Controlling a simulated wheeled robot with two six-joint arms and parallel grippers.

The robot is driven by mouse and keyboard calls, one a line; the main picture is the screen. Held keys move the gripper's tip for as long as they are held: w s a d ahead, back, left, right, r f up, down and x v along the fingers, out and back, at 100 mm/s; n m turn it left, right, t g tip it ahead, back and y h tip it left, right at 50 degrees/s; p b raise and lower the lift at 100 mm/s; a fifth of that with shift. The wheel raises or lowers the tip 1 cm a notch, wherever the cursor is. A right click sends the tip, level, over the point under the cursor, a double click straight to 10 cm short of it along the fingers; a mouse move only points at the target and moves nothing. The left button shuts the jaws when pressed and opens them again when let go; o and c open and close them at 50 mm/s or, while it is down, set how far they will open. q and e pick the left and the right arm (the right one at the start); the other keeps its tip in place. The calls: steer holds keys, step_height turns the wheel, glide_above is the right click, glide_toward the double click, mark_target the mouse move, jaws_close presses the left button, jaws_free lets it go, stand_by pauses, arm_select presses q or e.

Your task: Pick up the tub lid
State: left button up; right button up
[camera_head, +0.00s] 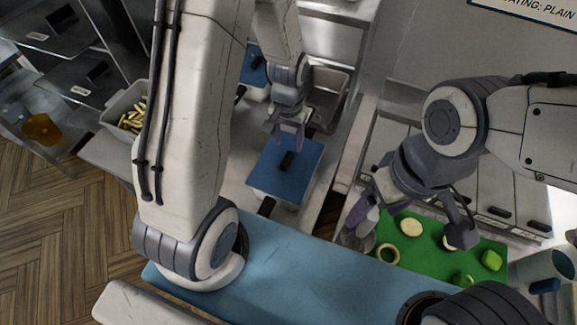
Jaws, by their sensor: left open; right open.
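A blue square lid (272,177) with a black handle (288,160) on top lies level on a pale tub (285,200) in the middle of the view. My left gripper (287,137) is open and points down over the far part of this lid, close to the black handle. I cannot tell whether its fingers touch the lid.
A second blue lid (253,72) lies farther back, beside an open metal pan (326,98). A grey bin of yellow fries (121,113) stands at left. The green board (433,240) at right holds round slices, rings and a green piece. A blue surface (300,275) spans the front.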

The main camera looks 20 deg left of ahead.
mark_target(288, 155)
arm_select(q)
step_height(288, 155, down, 6)
steer(key=b, duration=0.4)
steer(key=shift+r+b, duration=0.15)
steer(key=shift+b, duration=0.2)
steer(key=shift+r, duration=0.1)
steer(key=shift+c, duration=0.3)
jaws_close()
